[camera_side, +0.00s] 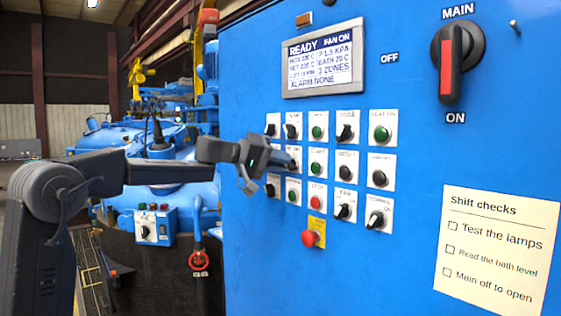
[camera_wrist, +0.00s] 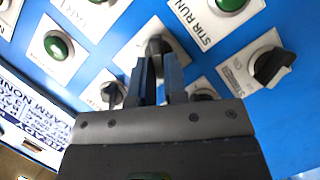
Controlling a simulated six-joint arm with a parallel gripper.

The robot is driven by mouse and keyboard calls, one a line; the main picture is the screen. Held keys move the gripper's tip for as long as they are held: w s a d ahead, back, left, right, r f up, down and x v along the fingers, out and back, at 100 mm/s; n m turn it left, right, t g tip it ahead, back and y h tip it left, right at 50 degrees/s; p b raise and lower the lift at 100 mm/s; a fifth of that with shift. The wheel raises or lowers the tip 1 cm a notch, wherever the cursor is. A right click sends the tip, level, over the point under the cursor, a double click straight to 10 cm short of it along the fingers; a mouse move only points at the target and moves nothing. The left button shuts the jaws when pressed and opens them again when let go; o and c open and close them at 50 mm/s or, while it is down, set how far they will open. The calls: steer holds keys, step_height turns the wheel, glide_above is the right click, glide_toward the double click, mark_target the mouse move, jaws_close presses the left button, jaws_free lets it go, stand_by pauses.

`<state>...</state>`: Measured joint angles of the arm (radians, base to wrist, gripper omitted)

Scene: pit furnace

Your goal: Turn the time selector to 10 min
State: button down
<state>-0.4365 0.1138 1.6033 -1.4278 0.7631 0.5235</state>
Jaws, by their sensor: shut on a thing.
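My gripper (camera_side: 288,163) reaches the left part of the button and knob grid on the blue panel, in the middle row. In the wrist view my gripper (camera_wrist: 161,68) has its two dark fingers around a black selector knob (camera_wrist: 157,44) on a white plate, shut on it. The fingers hide most of the knob, and its pointing direction cannot be read. Its label is hidden too, so I cannot tell from the lettering that it is the time selector.
Neighbouring controls are close: a green button (camera_wrist: 58,45), a black knob (camera_wrist: 110,94) and the stirrer knob (camera_wrist: 270,66). A red emergency button (camera_side: 309,238) sits below. The display (camera_side: 324,60) reads READY. The main switch (camera_side: 447,65) stands vertical at upper right.

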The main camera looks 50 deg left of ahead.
steer(key=shift+f, duration=0.1)
stand_by(0.5)
steer(key=c, duration=1.2)
jaws_free()
steer(key=shift+o, duration=0.2)
steer(key=v, duration=1.3)
steer(key=shift+s+a, duration=0.25)
steer(key=shift+s, duration=0.1)
